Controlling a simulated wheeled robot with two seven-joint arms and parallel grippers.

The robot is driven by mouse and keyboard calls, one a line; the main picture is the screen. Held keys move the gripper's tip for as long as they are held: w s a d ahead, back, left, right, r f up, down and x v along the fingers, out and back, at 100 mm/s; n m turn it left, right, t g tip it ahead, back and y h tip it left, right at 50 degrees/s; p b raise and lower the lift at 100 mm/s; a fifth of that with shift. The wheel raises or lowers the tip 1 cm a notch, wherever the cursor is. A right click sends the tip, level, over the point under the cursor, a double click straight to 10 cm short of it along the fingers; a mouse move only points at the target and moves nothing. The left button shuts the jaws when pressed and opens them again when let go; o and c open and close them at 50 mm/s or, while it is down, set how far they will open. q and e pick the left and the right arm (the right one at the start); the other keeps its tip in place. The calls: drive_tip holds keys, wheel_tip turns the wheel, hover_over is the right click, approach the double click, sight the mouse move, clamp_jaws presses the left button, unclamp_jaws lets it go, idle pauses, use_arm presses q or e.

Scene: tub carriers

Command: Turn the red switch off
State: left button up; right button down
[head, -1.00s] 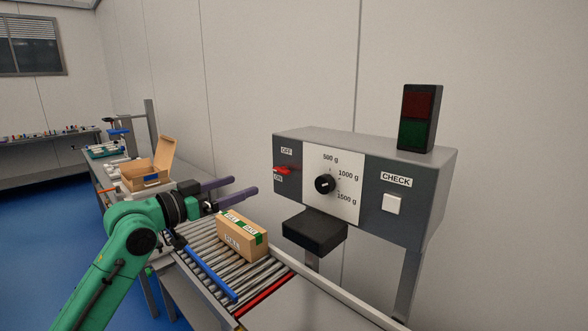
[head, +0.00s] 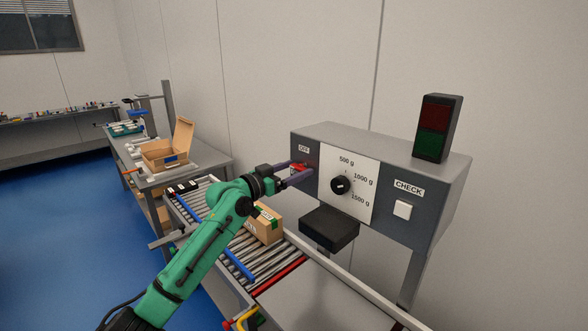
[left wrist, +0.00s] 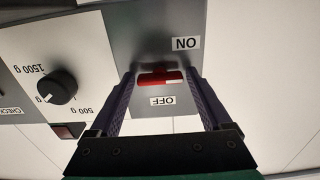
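The red switch (head: 296,168) is on the left part of the grey control box front, partly hidden by my left gripper. The OFF label (head: 304,149) shows above it; the ON label is hidden in the head view. In the left wrist view, which sees the box upside down, the red switch (left wrist: 160,78) lies between the ON label (left wrist: 186,43) and the OFF label (left wrist: 163,101). My left gripper (left wrist: 164,75) is open, with one purple finger on each side of the switch. Contact with it cannot be told. My right gripper is not in view.
The box carries a black dial (head: 341,185), a white CHECK button (head: 402,209) and a red and green lamp (head: 436,128) on top. A black block (head: 329,229) juts out below. A cardboard parcel (head: 266,224) sits on the roller conveyor under my left arm.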

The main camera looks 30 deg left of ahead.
use_arm(q)
drive_tip(key=c, duration=0.9)
drive_tip(key=m+b, duration=0.6)
drive_tip(key=m, duration=0.4)
drive_tip(key=shift+r+m, duration=0.1)
drive_tip(key=shift+m, duration=0.8)
drive_tip(key=m+p, duration=0.3)
drive_tip(key=m, duration=0.1)
drive_tip(key=shift+m+p, duration=0.8)
drive_tip(key=shift+m, duration=0.3)
drive_tip(key=shift+f, duration=0.2)
